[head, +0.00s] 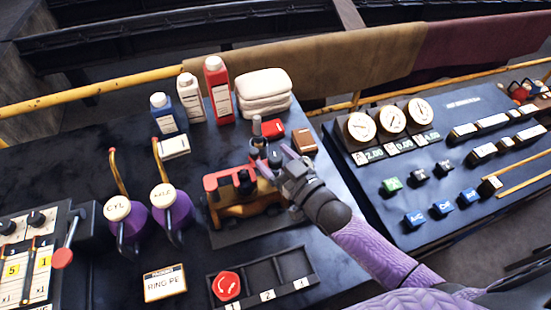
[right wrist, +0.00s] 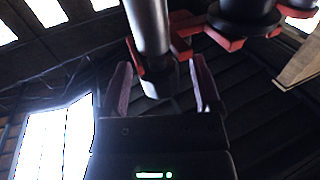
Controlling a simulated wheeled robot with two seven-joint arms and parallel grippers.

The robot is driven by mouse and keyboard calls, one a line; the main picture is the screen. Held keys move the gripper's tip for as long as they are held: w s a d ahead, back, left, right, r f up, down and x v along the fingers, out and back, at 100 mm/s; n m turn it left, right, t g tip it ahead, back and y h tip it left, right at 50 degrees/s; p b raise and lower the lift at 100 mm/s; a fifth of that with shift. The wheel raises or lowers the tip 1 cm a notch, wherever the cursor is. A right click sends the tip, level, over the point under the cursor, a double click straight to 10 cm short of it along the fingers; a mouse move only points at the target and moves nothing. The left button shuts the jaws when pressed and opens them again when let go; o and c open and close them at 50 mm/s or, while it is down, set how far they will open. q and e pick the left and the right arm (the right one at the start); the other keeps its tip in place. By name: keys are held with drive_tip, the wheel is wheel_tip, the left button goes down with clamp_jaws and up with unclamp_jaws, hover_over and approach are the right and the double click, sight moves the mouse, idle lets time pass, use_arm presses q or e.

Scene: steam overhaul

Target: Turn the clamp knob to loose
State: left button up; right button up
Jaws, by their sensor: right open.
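A small orange and red model engine (head: 245,205) with black upright parts sits on a dark plate on the bench. My right gripper (head: 276,160) is at the engine's far right side, with its arm coming in from the lower right. In the right wrist view, its two purple fingers (right wrist: 162,80) stand apart on either side of a grey cylinder (right wrist: 150,25) with a darker end. I cannot tell whether they touch it. I cannot tell for certain which part is the clamp knob; the gripper hides part of that area. My left gripper is not in view.
Two purple oil cans (head: 172,215) stand left of the engine. Bottles, including a red one (head: 217,95), and folded white cloths (head: 264,90) stand behind. A slotted tray (head: 262,275) with a red round part (head: 228,285) lies in front. A gauge panel (head: 440,150) is at right.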

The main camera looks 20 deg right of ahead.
drive_tip(key=shift+c, duration=0.4)
clamp_jaws()
drive_tip(key=shift+n+g+y+b, duration=0.55)
drive_tip(key=shift+n+y, duration=0.25)
drive_tip(key=shift+y, duration=0.3)
drive_tip(key=shift+c, duration=0.8)
unclamp_jaws()
drive_tip(key=shift+o, duration=1.2)
